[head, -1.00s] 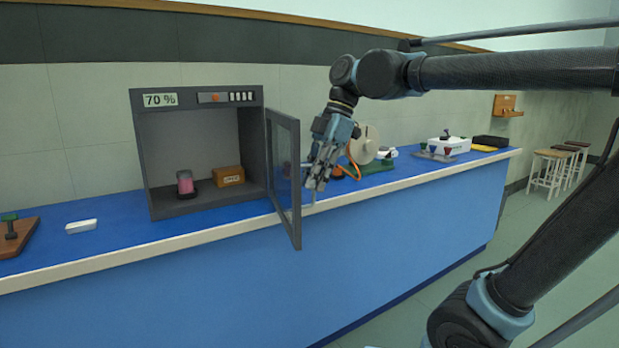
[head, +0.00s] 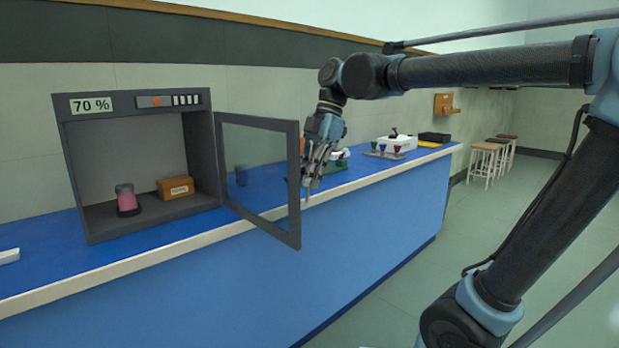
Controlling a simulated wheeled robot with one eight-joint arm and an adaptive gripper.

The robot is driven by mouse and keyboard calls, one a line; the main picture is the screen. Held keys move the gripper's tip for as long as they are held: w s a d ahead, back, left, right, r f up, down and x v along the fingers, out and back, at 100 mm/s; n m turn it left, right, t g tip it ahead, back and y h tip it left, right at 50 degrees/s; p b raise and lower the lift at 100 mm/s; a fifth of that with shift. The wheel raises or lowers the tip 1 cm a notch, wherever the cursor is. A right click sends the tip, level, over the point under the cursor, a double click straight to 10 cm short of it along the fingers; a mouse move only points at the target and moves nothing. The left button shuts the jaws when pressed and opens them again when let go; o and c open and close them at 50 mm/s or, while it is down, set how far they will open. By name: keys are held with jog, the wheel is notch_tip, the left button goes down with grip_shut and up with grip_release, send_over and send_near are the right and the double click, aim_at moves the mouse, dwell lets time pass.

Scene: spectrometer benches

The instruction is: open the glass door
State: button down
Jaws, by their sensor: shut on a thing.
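The glass door (head: 259,176) is a clear pane in a dark grey frame, hinged at the right side of a grey cabinet (head: 88,178). It stands swung out from the cabinet, past the bench's front edge, and the cabinet's inside is in plain view. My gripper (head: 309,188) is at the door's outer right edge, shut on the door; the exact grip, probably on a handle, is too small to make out. Inside the cabinet are a pink jar with a dark base (head: 127,200) and an orange-brown box (head: 176,188).
The cabinet stands on a blue bench (head: 180,228) with a pale front edge. Stools (head: 486,160) stand beyond. The floor in front is clear.

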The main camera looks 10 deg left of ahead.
jog(key=shift+w+a+r, duration=0.1)
jog(key=shift+w+a, duration=0.05)
jog(key=shift+a, duration=0.05)
jog(key=c, duration=1.8)
grip_release()
jog(key=shift+o, duration=0.4)
jog(key=v, duration=1.2)
jog(key=shift+d, duration=0.1)
jog(key=w+d+f+m+t, duration=0.2)
jog(key=d+f+m+t, duration=0.2)
jog(key=d+f+m, duration=1.25)
jog(key=s+d+f+m+t+h, duration=0.1)
jog(key=s+d+f+m, duration=0.2)
jog(key=f, duration=0.8)
jog(key=s+d+f+m+h, duration=0.1)
jog(key=s+d+f+m, duration=0.2)
jog(key=d+f+m, duration=0.5)
jog(key=d+f, duration=0.3)
jog(key=d, duration=0.1)
jog(key=shift+d+f+t+h, duration=0.15)
jog(key=shift+f+t+h, duration=0.1)
jog(key=shift+t+h, duration=0.15)
